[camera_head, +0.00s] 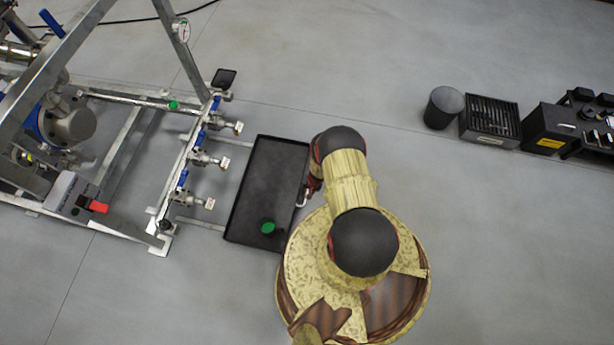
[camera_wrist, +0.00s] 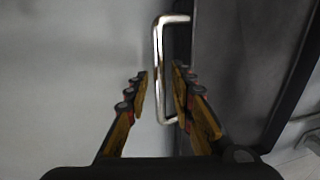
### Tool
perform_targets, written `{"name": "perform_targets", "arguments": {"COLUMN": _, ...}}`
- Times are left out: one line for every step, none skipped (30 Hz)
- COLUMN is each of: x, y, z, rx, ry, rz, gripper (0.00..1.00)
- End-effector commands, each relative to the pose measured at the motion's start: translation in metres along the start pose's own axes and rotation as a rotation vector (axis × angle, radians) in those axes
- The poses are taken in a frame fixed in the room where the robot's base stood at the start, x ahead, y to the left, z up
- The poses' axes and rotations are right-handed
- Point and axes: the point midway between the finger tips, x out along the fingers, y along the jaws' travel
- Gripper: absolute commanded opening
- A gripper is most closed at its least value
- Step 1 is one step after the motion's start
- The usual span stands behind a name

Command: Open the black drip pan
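The black drip pan (camera_head: 262,170) is a shallow rectangular tray beside the metal skid, and its dark wall fills the right of the wrist view (camera_wrist: 240,60). A bright metal bar handle (camera_wrist: 158,60) sticks out from its near edge; in the head view the handle (camera_head: 303,201) shows small beside my arm. My gripper (camera_wrist: 160,72) is open, with one finger on each side of the handle's bar in the picture. I see no clear contact, and cannot tell how deep the bar sits between the fingers. My arm hides part of the gripper in the head view.
A green round piece (camera_head: 267,228) lies in the pan. The skid (camera_head: 150,215) with blue-handled valves (camera_head: 205,160) stands left of it. A black bin (camera_head: 443,107), a slatted crate (camera_head: 490,120) and a dark box (camera_head: 549,128) stand at right. The floor between is clear.

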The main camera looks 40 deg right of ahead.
Motion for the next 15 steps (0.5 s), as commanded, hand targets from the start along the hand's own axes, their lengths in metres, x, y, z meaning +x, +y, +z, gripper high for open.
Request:
{"name": "perform_targets", "arguments": {"x": -0.0001, "y": -0.0002, "z": -0.0003, "rx": 0.0, "ry": 0.0, "rz": 0.0, "gripper": 0.29}}
{"name": "perform_targets", "arguments": {"x": -0.0001, "y": -0.0003, "z": -0.0003, "rx": 0.0, "ry": 0.0, "rz": 0.0, "gripper": 0.3}}
{"name": "perform_targets", "arguments": {"x": -0.0001, "y": -0.0003, "z": -0.0003, "rx": 0.0, "ry": 0.0, "rz": 0.0, "gripper": 0.3}}
{"name": "perform_targets", "arguments": {"x": -0.0002, "y": -0.0003, "z": -0.0003, "rx": 0.0, "ry": 0.0, "rz": 0.0, "gripper": 0.3}}
{"name": "perform_targets", "arguments": {"x": -0.0002, "y": -0.0004, "z": -0.0004, "rx": 0.0, "ry": 0.0, "rz": 0.0, "gripper": 0.3}}
{"name": "perform_targets", "arguments": {"x": -0.0002, "y": -0.0004, "z": -0.0004, "rx": 0.0, "ry": 0.0, "rz": 0.0, "gripper": 0.3}}
{"name": "perform_targets", "arguments": {"x": -0.0002, "y": -0.0004, "z": -0.0004, "rx": 0.0, "ry": 0.0, "rz": 0.0, "gripper": 0.3}}
{"name": "perform_targets", "arguments": {"x": -0.0002, "y": -0.0004, "z": -0.0004, "rx": -0.001, "ry": 0.0, "rz": 0.0, "gripper": 0.3}}
{"name": "perform_targets", "arguments": {"x": -0.0003, "y": -0.0004, "z": -0.0005, "rx": 0.0, "ry": 0.0, "rz": 0.0, "gripper": 0.3}}
{"name": "perform_targets", "arguments": {"x": -0.0005, "y": -0.0005, "z": -0.0006, "rx": 0.0, "ry": 0.001, "rz": 0.0, "gripper": 0.3}}
{"name": "perform_targets", "arguments": {"x": -0.0008, "y": -0.0005, "z": -0.0007, "rx": 0.0, "ry": 0.001, "rz": 0.0, "gripper": 0.3}}
{"name": "perform_targets", "arguments": {"x": -0.0017, "y": -0.0006, "z": -0.001, "rx": -0.001, "ry": 0.001, "rz": -0.001, "gripper": 0.3}}
{"name": "perform_targets", "arguments": {"x": -0.0027, "y": -0.0007, "z": -0.0011, "rx": -0.001, "ry": 0.001, "rz": -0.001, "gripper": 0.3}}
{"name": "perform_targets", "arguments": {"x": -0.0039, "y": -0.0007, "z": -0.0012, "rx": -0.001, "ry": 0.001, "rz": -0.001, "gripper": 0.3}}
{"name": "perform_targets", "arguments": {"x": -0.0058, "y": -0.0007, "z": -0.0012, "rx": -0.001, "ry": 0.001, "rz": -0.001, "gripper": 0.3}}
